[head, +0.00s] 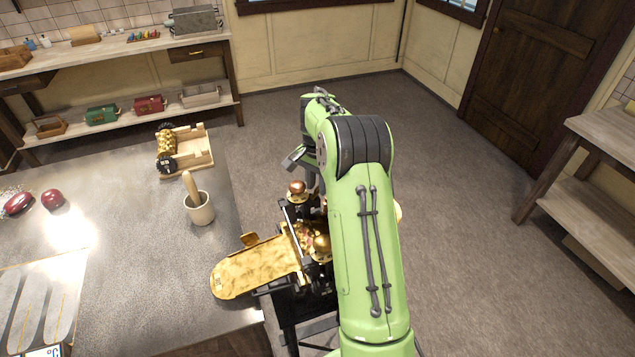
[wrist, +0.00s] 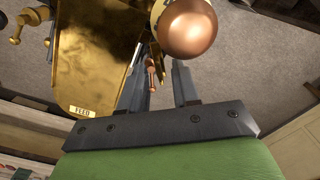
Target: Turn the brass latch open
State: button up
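The drop roller machine shows in the head view with its brass feed tray (head: 255,270) at the table's right edge and a copper ball knob (head: 297,187) on top. In the wrist view the brass tray (wrist: 95,55), labelled "FEED", is at left, and a large copper ball (wrist: 187,27) is just beyond the fingertips. A small copper-tipped part (wrist: 151,78), possibly the brass latch, shows between the fingers; I cannot tell if either finger touches it. My gripper (wrist: 163,72) is open, its fingers apart. In the head view my arm hides part of the machine.
On the table are a mortar with pestle (head: 200,208), a wooden device with brass rollers (head: 185,150) and red rounded objects (head: 53,199). A shelf bench (head: 140,45) stands at the back left, another bench (head: 590,190) at right. Floor between is clear.

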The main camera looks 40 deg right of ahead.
jog(key=shift+c, duration=0.3)
grip_shut()
jog(key=n+p, duration=0.1)
jog(key=n, duration=0.4)
jog(key=shift+w+n, duration=0.1)
jog(key=shift+n, duration=0.3)
jog(key=shift+w+a+n+p, duration=0.1)
jog(key=shift+n+p, duration=0.1)
jog(key=shift+n, duration=1.05)
jog(key=shift+a+n+p, duration=0.1)
jog(key=shift+n+p, duration=0.05)
jog(key=shift+n, duration=1.1)
jog(key=shift+o, duration=0.3)
grip_release()
